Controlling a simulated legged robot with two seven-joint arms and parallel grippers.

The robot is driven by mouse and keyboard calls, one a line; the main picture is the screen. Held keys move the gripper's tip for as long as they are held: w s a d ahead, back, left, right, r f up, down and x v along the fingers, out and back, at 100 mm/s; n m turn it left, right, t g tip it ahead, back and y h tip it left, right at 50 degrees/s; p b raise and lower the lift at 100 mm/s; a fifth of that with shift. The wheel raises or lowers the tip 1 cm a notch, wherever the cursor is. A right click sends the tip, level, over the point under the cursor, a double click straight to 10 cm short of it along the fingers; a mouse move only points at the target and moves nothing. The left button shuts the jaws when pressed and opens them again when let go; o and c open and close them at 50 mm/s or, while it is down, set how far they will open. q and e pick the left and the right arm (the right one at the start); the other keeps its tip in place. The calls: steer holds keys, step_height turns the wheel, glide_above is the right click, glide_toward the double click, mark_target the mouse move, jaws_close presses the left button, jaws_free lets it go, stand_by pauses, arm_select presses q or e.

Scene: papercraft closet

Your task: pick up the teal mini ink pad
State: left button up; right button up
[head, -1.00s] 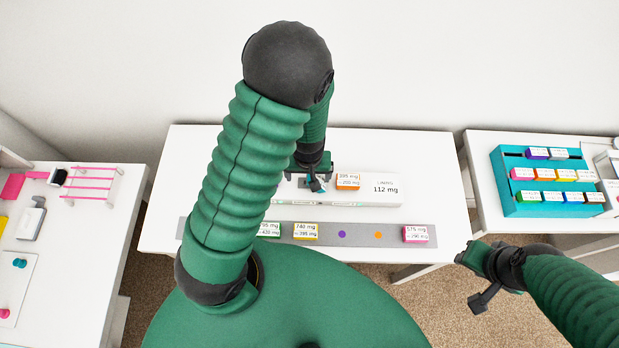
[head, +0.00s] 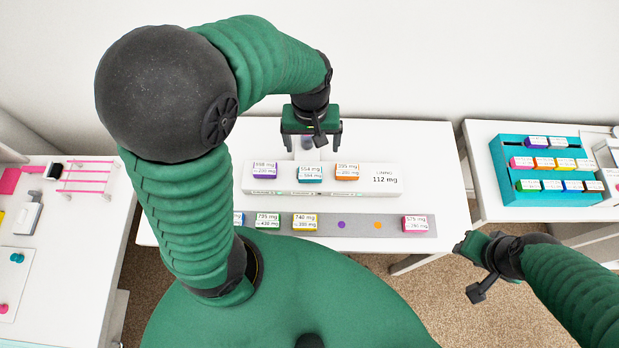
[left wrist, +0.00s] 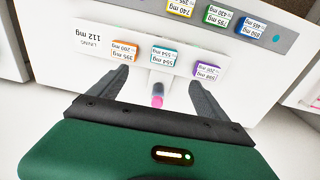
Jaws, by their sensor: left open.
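The teal mini ink pad (head: 310,174) sits on the white scale-like block, between a purple pad (head: 264,170) and an orange pad (head: 347,172). My left gripper (head: 312,144) is open and empty, on the wall side of the pad and apart from it. In the left wrist view the teal pad (left wrist: 163,56) lies just beyond and between the open fingertips (left wrist: 162,84). My right gripper (head: 478,262) is at the lower right, off the table's front corner; its jaw opening is unclear.
The white block (head: 385,193) shows "112 mg". A grey strip (head: 360,234) with several pads lies in front. A teal rack (head: 508,172) stands on the right table.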

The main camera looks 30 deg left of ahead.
arm_select(q)
steer(key=a+f+b, duration=0.1)
steer(key=b, duration=0.4)
glide_above(310, 172)
steer(key=shift+g, duration=0.3)
steer(key=f, duration=1)
steer(key=shift+s+a, duration=0.1)
steer(key=shift+a, duration=0.1)
steer(key=f, duration=0.3)
steer(key=f+b, duration=0.1)
steer(key=shift+d+f, duration=0.3)
steer(key=shift+f, duration=0.55)
arm_select(e)
steer(key=s+x, duration=0.2)
steer(key=x, duration=0.7)
steer(key=shift+f, duration=0.45)
arm_select(q)
steer(key=shift+c, duration=0.5)
arm_select(e)
steer(key=shift+w+a, duration=0.1)
